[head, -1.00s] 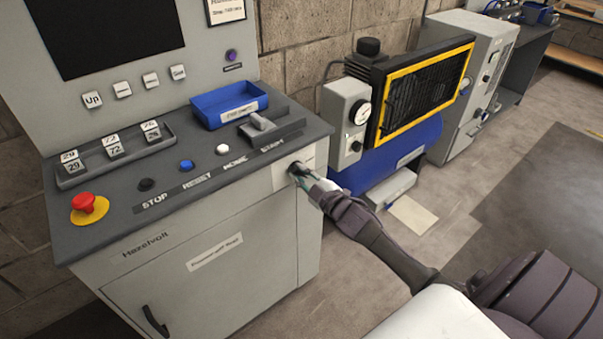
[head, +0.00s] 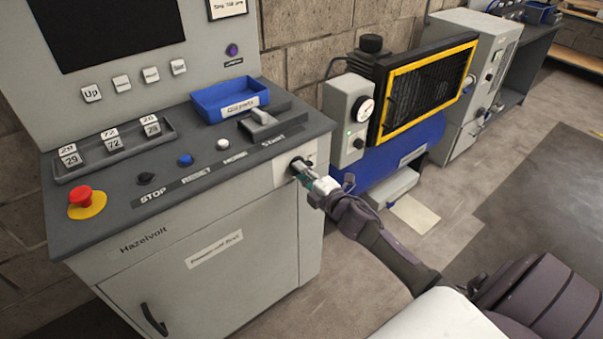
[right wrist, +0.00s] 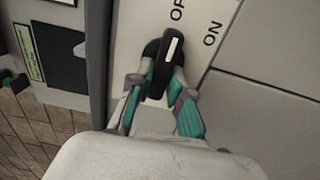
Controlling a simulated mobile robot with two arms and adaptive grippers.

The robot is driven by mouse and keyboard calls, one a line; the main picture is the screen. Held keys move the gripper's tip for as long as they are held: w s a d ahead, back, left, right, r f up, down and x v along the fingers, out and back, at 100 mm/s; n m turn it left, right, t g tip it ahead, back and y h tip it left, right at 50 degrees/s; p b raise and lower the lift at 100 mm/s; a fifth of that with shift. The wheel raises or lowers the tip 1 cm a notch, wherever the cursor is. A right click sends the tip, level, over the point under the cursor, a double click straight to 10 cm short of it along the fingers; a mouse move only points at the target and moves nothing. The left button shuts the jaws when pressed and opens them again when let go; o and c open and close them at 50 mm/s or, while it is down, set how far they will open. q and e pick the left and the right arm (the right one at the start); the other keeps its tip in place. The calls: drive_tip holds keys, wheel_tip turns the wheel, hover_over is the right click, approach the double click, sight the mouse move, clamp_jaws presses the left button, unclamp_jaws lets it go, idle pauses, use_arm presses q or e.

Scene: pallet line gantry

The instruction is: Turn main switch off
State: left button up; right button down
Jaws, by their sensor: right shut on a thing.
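The main switch is a black rotary handle with a white pointer line (right wrist: 171,50), on a pale plate with "ON" and a partly cut-off "OF…" lettering. The pointer line aims up toward the "OF…" lettering. In the head view the switch (head: 298,166) sits at the right end of the grey cabinet's front, largely hidden by my gripper. My right gripper (right wrist: 162,92), with teal finger pads, is shut on the handle, one finger on each side; it also shows in the head view (head: 307,176). My left gripper is not in view.
The grey control cabinet (head: 220,275) carries a red emergency button (head: 81,197), small push buttons, a blue tray (head: 207,104) and a lever (head: 261,119). A blue compressor (head: 380,165) with a yellow-framed grille stands to the right. Floor is open at far right.

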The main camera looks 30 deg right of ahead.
drive_tip(key=shift+f+n, duration=0.1)
drive_tip(key=shift+n, duration=0.2)
drive_tip(key=c, duration=1.1)
unclamp_jaws()
drive_tip(key=shift+s, duration=0.15)
drive_tip(key=s, duration=0.8)
drive_tip(key=s+d, duration=0.1)
drive_tip(key=s, duration=0.2)
drive_tip(key=shift+s, duration=0.4)
